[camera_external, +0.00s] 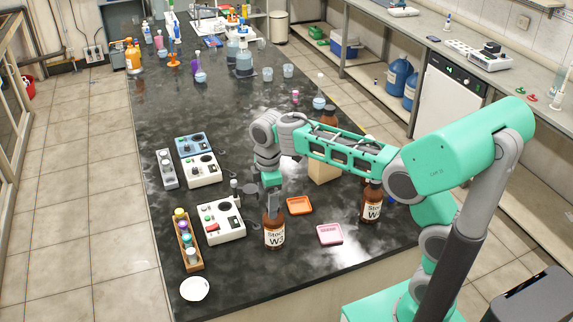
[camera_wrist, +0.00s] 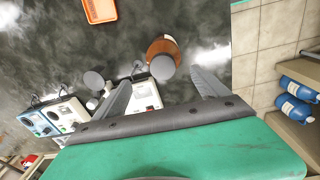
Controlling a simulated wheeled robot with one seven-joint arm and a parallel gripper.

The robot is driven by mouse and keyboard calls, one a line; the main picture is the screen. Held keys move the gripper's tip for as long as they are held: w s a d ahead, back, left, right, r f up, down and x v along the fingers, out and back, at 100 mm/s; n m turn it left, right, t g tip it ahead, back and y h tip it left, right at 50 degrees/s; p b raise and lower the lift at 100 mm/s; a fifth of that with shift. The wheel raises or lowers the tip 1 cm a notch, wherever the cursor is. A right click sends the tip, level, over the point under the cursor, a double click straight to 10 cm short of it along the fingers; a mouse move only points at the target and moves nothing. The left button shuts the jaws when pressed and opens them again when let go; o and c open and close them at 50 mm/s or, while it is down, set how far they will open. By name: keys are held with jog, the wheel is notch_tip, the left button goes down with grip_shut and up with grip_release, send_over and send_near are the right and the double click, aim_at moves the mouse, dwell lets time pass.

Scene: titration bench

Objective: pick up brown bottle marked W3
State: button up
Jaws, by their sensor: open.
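The brown bottle marked W3 (camera_external: 274,236) stands upright on the dark bench top, its white label facing the camera. My gripper (camera_external: 272,188) points down just above it, and the fingers overlap the bottle's top in this view. In the wrist view the brown bottle (camera_wrist: 163,46) shows from above with a grey cap. It lies ahead of my gripper (camera_wrist: 162,79), whose two fingers are spread wide with nothing between them. I cannot tell whether a finger touches the bottle.
Another brown bottle (camera_external: 371,204) stands to the right, its label partly unreadable. An orange tray (camera_external: 299,205) and a pink tray (camera_external: 330,234) lie nearby. A white device (camera_external: 220,219) and a wooden rack of small vials (camera_external: 187,239) stand to the left.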

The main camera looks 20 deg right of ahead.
aim_at(273, 225)
jog(key=shift+s+d+n+g, duration=0.35)
jog(key=shift+s+n, duration=0.1)
jog(key=shift+n, duration=0.35)
jog(key=shift+f+n, duration=0.15)
jog(key=shift+n, duration=0.15)
notch_tip(273, 225, down, 8)
jog(key=p, duration=0.1)
jog(key=shift+d+r, duration=0.2)
jog(key=shift+d, duration=0.1)
jog(key=shift+w+r, duration=0.1)
grip_shut()
